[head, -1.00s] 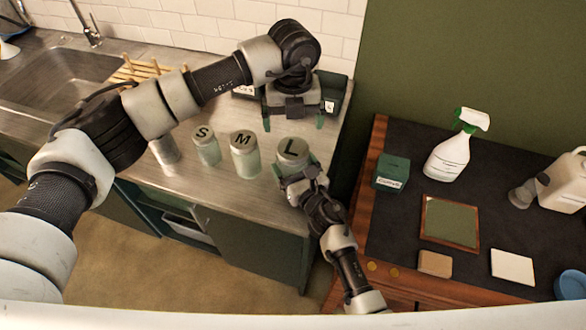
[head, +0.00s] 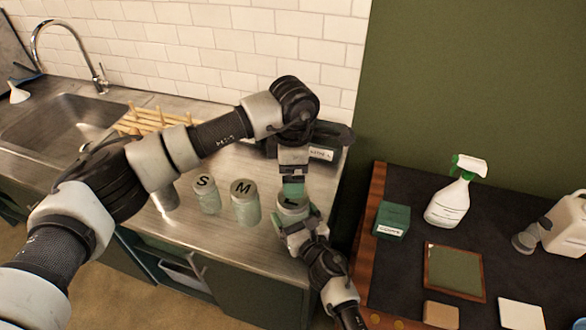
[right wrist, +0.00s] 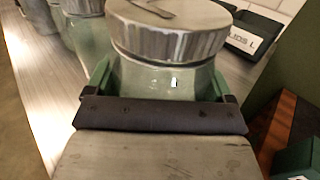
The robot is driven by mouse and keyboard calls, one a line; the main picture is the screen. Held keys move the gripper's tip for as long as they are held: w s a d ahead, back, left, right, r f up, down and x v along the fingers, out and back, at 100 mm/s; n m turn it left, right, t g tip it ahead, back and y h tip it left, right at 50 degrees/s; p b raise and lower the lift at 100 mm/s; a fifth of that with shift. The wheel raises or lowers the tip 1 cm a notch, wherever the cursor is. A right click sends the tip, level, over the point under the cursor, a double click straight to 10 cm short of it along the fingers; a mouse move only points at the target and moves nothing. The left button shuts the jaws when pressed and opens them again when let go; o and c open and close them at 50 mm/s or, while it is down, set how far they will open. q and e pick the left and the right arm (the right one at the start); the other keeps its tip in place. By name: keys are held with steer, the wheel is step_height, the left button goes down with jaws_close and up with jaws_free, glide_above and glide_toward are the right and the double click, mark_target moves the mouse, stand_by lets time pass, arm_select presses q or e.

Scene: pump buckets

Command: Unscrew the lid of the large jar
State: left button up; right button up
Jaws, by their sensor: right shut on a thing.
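The large jar (right wrist: 160,82), of pale green glass, stands upright at the counter's right end. Its grey metal lid (head: 288,204), marked L, sits on top and also shows in the right wrist view (right wrist: 165,42). My right gripper (right wrist: 165,88) is shut around the jar's body below the lid. My left gripper (head: 293,188) points down over the lid, with its green fingertips at or just above it. From this angle I cannot tell its opening or whether it touches the lid.
Jars marked M (head: 245,203) and S (head: 207,195) stand to the left of the large jar. A dark box (head: 325,150) labelled for lids is behind it. A spray bottle (head: 447,205) and green box (head: 392,220) are on the dark right-hand table.

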mark_target(293, 215)
arm_select(q)
steer(key=m, duration=1)
steer(key=shift+m, duration=0.4)
steer(key=m, duration=1)
steer(key=shift+m, duration=0.4)
steer(key=shift+f, duration=0.55)
step_height(293, 215, down, 7)
steer(key=shift+r, duration=0.1)
